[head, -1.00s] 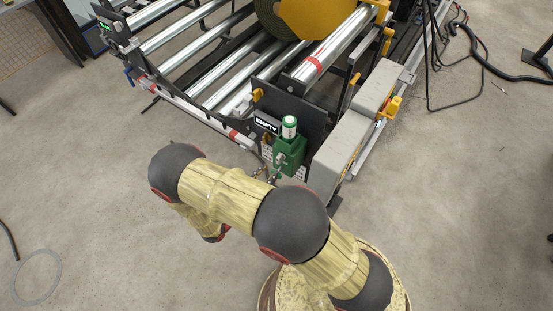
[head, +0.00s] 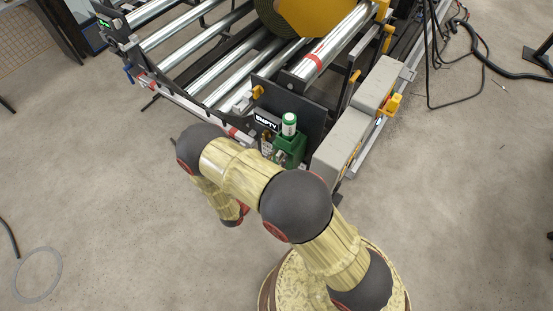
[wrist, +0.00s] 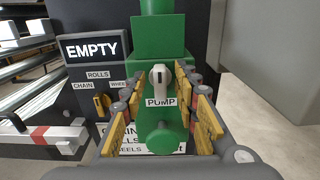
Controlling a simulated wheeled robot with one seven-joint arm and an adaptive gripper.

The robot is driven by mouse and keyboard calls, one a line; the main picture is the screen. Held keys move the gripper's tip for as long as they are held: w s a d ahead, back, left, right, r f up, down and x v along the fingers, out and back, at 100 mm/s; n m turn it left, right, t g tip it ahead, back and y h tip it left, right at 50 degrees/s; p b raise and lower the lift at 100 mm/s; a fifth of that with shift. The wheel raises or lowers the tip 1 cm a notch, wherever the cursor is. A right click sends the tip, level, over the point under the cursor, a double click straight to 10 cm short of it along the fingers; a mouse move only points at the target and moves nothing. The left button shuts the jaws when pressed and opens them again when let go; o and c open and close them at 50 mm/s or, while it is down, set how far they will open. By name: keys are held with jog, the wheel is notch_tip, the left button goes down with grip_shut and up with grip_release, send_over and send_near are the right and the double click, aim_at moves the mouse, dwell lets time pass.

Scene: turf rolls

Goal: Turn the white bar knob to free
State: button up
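The white bar knob (wrist: 158,76) stands upright on the green pump body (wrist: 160,38), just above a "PUMP" label, in the wrist view. My gripper (wrist: 160,90) is open, with one yellow-padded finger on each side of the knob. I see gaps between the pads and the knob, and cannot tell how far ahead of the fingertips it lies. In the head view the green pump (head: 291,148) shows at the machine's corner; my arm hides the gripper, and I cannot make out the white knob there.
A green round knob (wrist: 162,138) projects low between the fingers. Left of the pump are an "EMPTY" sign (wrist: 93,47) and a yellow knob (wrist: 102,103). A grey box (head: 338,146) stands close on the right. Open floor lies in front of the machine.

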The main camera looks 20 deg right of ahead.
jog(key=shift+c, duration=0.2)
grip_shut()
jog(key=shift+m, duration=0.3)
dwell(0.3)
jog(key=m+b, duration=0.3)
jog(key=m, duration=0.3)
jog(key=shift+s+f+b, duration=0.1)
jog(key=shift+f+b, duration=0.05)
jog(key=shift+b, duration=0.15)
jog(key=m+b, duration=0.3)
jog(key=m, duration=0.2)
jog(key=shift+d+f+m, duration=0.1)
jog(key=shift+m, duration=0.3)
jog(key=m+b, duration=0.3)
jog(key=m, duration=0.2)
jog(key=shift+s+b, duration=0.1)
jog(key=shift+b, duration=0.3)
jog(key=shift+m, duration=0.4)
